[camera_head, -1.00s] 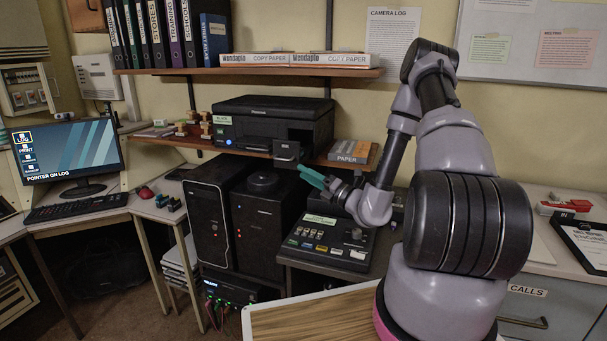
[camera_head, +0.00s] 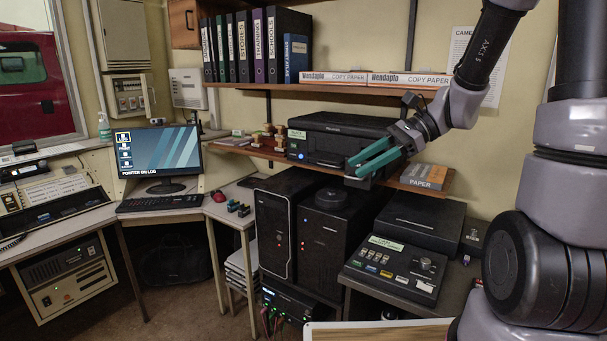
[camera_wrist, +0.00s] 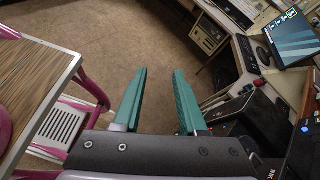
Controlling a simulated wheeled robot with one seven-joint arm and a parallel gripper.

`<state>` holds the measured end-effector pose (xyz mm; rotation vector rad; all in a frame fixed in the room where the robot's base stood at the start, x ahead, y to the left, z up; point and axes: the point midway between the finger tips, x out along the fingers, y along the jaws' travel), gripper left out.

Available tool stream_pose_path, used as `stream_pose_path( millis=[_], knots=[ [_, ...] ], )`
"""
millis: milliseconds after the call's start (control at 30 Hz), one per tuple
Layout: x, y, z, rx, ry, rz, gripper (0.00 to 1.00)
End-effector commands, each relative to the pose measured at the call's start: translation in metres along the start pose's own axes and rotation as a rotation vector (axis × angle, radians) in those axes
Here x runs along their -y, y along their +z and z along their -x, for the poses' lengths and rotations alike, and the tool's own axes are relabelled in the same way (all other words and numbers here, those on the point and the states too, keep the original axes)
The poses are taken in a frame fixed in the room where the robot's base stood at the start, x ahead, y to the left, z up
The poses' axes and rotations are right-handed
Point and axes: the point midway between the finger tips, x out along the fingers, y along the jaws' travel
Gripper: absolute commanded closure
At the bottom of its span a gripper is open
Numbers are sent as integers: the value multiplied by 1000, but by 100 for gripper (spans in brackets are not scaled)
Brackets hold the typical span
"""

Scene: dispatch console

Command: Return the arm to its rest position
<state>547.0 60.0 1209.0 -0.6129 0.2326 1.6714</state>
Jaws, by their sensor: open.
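My gripper (camera_head: 375,157) has green fingers and is raised in front of the black printer (camera_head: 340,138) on the lower shelf. The fingers point to the left, apart from each other, with nothing between them. In the wrist view my gripper (camera_wrist: 158,90) is open over bare brown floor. My arm comes down to it from the upper right, bent at the elbow, and appears clear of the shelf. Whether the gripper touches the printer cannot be told from the head view, but the wrist view shows free space around the fingertips.
Black computer towers (camera_head: 323,235) and a control panel (camera_head: 397,268) stand below the gripper. An upper shelf (camera_head: 330,92) carries binders and copy paper. A monitor (camera_head: 160,158) stands on the desk at left. The floor (camera_wrist: 150,40) between the furniture is open.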

Motion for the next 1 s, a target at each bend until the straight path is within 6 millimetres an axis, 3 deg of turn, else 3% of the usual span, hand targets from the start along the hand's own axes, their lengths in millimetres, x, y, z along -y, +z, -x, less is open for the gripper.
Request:
stream_pose_path(
  millis=[233, 600, 800, 1000],
  knots=[
    [-42, 19, 41, -399, 90, 440, 59],
    [-71, 50, 129, -949, 113, 999, 59],
    [-76, 62, 153, -1082, 104, 1121, 59],
    [-77, 63, 156, -1098, 105, 1134, 59]
  ],
)
